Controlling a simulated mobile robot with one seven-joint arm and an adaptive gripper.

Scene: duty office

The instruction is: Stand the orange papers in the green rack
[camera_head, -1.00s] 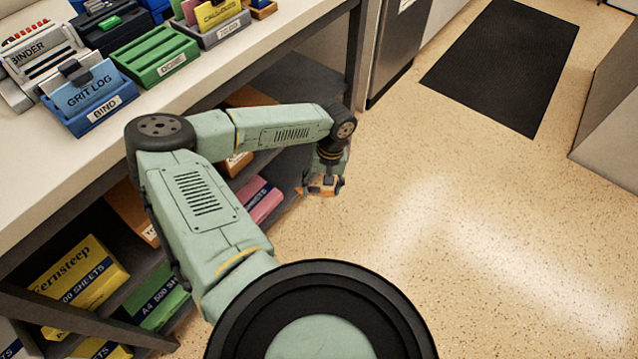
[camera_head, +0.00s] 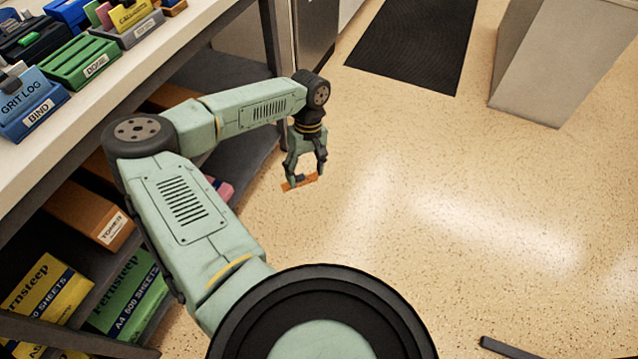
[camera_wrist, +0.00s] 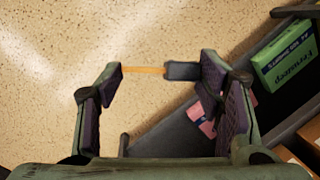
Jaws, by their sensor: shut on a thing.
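My gripper (camera_head: 304,172) is shut on the orange papers (camera_head: 292,186) and holds them in the air over the open floor, beside the bench. In the wrist view the papers (camera_wrist: 143,69) show as a thin orange strip between the two fingers, with a dark clip-like block (camera_wrist: 182,70) at the strip's right end. The green rack (camera_head: 80,66) stands on the bench top at the upper left, with a label on its front that seems to read DOSSIE. Its slots look empty. The gripper is well to the right of the rack and apart from it.
Next to the rack are the blue GRIT LOG holder (camera_head: 30,105) and a grey holder with a yellow folder (camera_head: 128,28). Paper packs (camera_head: 130,290) and a brown box (camera_head: 88,212) fill the shelves below. A pale bin-like block (camera_head: 555,60) stands right; the floor between is clear.

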